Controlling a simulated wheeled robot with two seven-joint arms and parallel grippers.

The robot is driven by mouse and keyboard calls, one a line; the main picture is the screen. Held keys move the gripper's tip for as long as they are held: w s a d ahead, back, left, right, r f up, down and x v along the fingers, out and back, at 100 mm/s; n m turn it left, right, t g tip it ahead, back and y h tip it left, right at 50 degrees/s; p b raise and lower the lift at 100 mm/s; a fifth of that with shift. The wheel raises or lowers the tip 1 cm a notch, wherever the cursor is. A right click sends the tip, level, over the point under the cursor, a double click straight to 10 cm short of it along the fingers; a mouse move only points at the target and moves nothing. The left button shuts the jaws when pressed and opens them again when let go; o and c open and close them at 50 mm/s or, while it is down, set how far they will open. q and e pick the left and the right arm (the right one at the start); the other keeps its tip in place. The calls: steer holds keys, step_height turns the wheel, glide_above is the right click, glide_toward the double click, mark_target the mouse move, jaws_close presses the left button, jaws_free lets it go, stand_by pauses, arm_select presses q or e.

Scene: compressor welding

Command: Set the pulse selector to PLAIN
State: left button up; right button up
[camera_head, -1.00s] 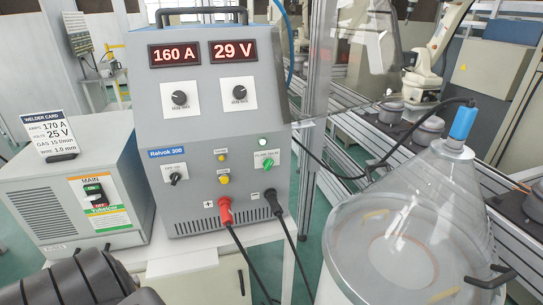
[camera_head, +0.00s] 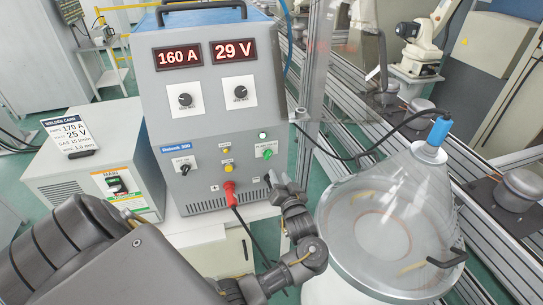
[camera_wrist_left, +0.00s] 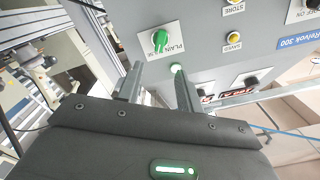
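The pulse selector (camera_head: 267,153) is a green knob on a white plate, low on the right of the grey welder's front. In the left wrist view, the knob (camera_wrist_left: 160,41) shows close up and turned round, with the word PLAIN beside it. I cannot tell for sure which way its pointer lies. My left gripper (camera_head: 281,184) is just below and right of the selector, in front of the panel. In the left wrist view, its two fingers (camera_wrist_left: 158,76) stand apart with nothing between them, short of the knob. My right gripper is not in view.
The welder displays (camera_head: 206,56) read 160 A and 29 V. A red plug (camera_head: 229,190) with a cable sits below the selector. A clear cone (camera_head: 385,215) with a blue top stands close on the right. The main switch box (camera_head: 95,165) and welder card (camera_head: 70,134) are left.

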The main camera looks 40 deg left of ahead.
mark_target(270, 155)
arm_select(q)
steer(key=p+x, duration=0.2)
steer(key=x, duration=0.6)
steer(key=shift+w+a, duration=0.2)
steer(key=shift+a, duration=0.15)
steer(key=shift+p+x, duration=0.3)
steer(key=shift+x, duration=0.45)
steer(key=shift+f, duration=0.15)
steer(key=shift+d, duration=0.1)
jaws_close()
